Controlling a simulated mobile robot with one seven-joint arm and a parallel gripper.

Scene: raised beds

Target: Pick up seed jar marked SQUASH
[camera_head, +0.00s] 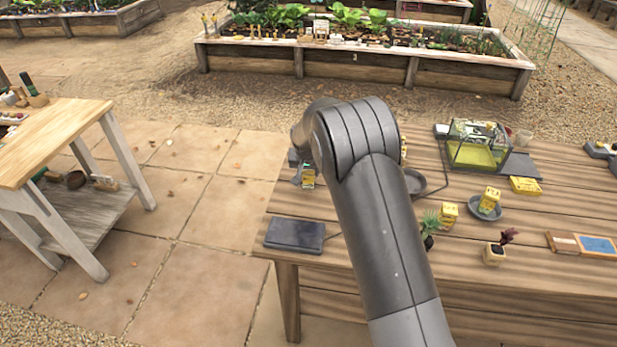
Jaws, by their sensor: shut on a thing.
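My arm rises from the bottom and bends over the wooden table (460,270), hiding part of it. My gripper (303,174) shows only in small part below the bend, at the table's left side. It is shut on a small yellow jar (308,181), whose marking is too small to read. Other yellow containers stand to the right: one (449,214) by a small plant, one (489,201) on a round grey dish (485,212), and a flat yellow packet (525,185). I cannot tell which thing is marked SQUASH, or whether the held jar touches the table.
A dark flat tablet (295,235) lies at the table's front left corner. A clear-sided box (478,145) stands at the back. Small potted plants (494,254) and a blue-faced panel (598,245) sit at the right. A side bench (60,130) stands left across open paving.

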